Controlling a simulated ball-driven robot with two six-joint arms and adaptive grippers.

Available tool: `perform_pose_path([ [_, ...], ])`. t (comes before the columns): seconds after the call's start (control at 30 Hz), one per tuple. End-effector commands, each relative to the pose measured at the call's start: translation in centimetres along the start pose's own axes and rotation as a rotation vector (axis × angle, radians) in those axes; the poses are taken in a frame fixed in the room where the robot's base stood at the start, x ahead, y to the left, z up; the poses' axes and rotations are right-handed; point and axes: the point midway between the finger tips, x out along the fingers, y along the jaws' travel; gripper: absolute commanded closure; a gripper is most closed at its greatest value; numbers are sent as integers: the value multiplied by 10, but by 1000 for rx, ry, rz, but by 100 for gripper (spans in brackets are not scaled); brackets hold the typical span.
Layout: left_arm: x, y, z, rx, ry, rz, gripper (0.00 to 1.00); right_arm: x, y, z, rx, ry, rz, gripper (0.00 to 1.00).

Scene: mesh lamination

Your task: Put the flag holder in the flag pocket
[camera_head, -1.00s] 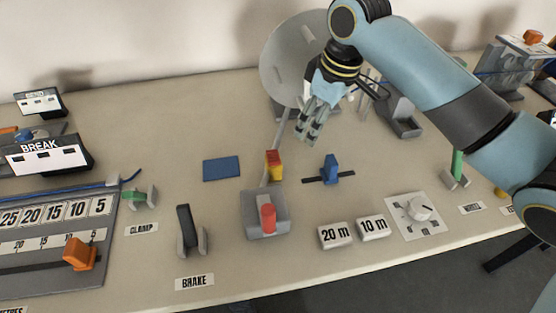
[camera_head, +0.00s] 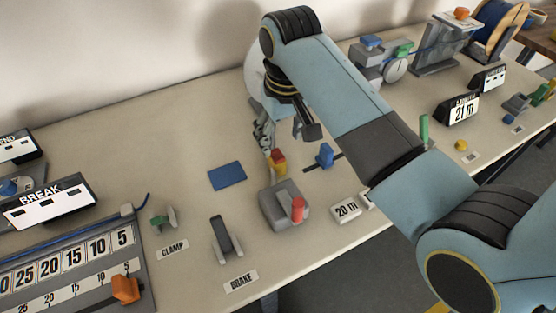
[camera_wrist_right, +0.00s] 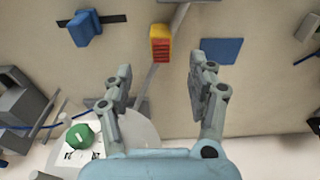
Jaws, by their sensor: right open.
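A small red and yellow block (camera_head: 278,161), which looks like the flag holder, stands on the table behind a grey box with a red knob. It also shows in the wrist view (camera_wrist_right: 160,44), ahead of the gap between my fingers. My right gripper (camera_head: 264,138) is open and empty just behind the block, apart from it. In the wrist view the two fingers (camera_wrist_right: 161,80) are spread. A flat blue rectangle (camera_head: 227,176) lies left of the block; it shows in the wrist view too (camera_wrist_right: 221,50). I cannot tell which thing is the flag pocket. My left gripper is out of view.
The grey box with the red knob (camera_head: 272,207) and the brake lever (camera_head: 226,239) stand in front. A blue knob (camera_head: 325,155) is right of the block. A round grey disc (camera_head: 254,78) stands behind my right wrist. The table left of the blue rectangle is clear.

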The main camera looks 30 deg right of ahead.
Motion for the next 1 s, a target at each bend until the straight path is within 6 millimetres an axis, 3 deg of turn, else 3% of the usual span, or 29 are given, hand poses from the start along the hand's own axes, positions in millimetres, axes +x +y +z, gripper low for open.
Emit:
perform_pose_path([
  [0.2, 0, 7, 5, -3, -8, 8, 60, 32, 0, 0, -1, -3, -1, 42],
  [0.47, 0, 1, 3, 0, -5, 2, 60, 58, -1, 0, 0, -1, -1, 42],
  [0.73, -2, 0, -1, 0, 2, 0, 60, 97, -2, -1, -1, -1, -1, 42],
  [1.0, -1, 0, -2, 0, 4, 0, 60, 106, -2, -1, 0, 1, -1, 42],
])
